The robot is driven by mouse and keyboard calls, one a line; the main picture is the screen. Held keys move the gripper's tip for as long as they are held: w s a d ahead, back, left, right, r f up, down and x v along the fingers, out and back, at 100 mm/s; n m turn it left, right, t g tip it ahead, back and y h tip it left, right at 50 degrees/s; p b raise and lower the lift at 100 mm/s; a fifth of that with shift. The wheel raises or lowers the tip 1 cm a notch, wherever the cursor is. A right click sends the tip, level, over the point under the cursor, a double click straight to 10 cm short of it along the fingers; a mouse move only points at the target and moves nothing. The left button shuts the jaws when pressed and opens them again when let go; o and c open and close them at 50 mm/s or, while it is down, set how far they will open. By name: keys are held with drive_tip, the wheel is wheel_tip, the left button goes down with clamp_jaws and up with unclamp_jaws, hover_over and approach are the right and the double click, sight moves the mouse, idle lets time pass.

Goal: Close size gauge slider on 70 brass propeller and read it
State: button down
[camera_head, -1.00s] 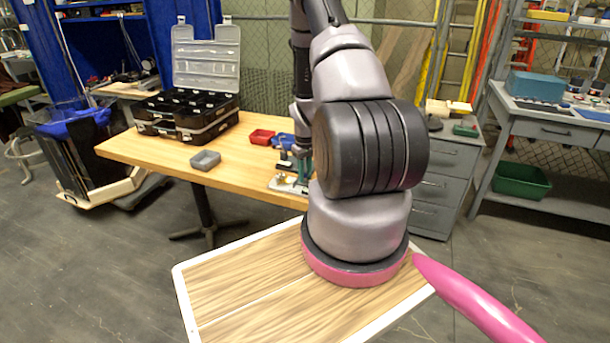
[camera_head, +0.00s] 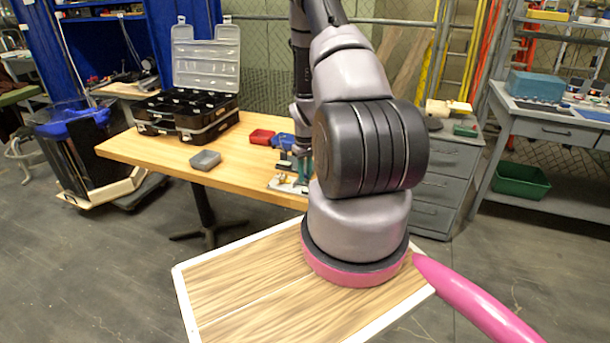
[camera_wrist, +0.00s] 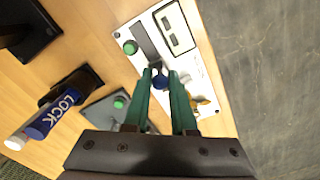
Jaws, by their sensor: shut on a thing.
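The size gauge is a pale plate (camera_wrist: 136,31) on the wooden table, with a dark slot, a framed window and a green knob (camera_wrist: 130,47). It also shows small in the head view (camera_head: 280,186), partly behind my arm. My gripper (camera_wrist: 161,75) is over the plate, its green fingers shut on a round blue knob (camera_wrist: 161,80), which I take to be the slider's. A brass-coloured piece (camera_wrist: 205,106) lies on the plate just right of the fingers, partly hidden by them. I cannot make out a reading.
A bottle marked LOCK (camera_wrist: 50,118) in a dark holder and a grey plate with a green knob (camera_wrist: 119,103) are left of the gripper. Grey (camera_head: 205,160) and red (camera_head: 262,136) bins and an open black case (camera_head: 187,127) stand on the table (camera_head: 150,155).

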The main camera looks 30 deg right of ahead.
idle(0.5)
drive_tip(key=shift+w+a+r, duration=0.1)
drive_tip(key=shift+w+a, duration=0.5)
drive_tip(key=shift+w, duration=0.25)
drive_tip(key=c, duration=0.8)
unclamp_jaws()
drive_tip(key=shift+o, duration=0.2)
wheel_tip(320, 180, up, 11)
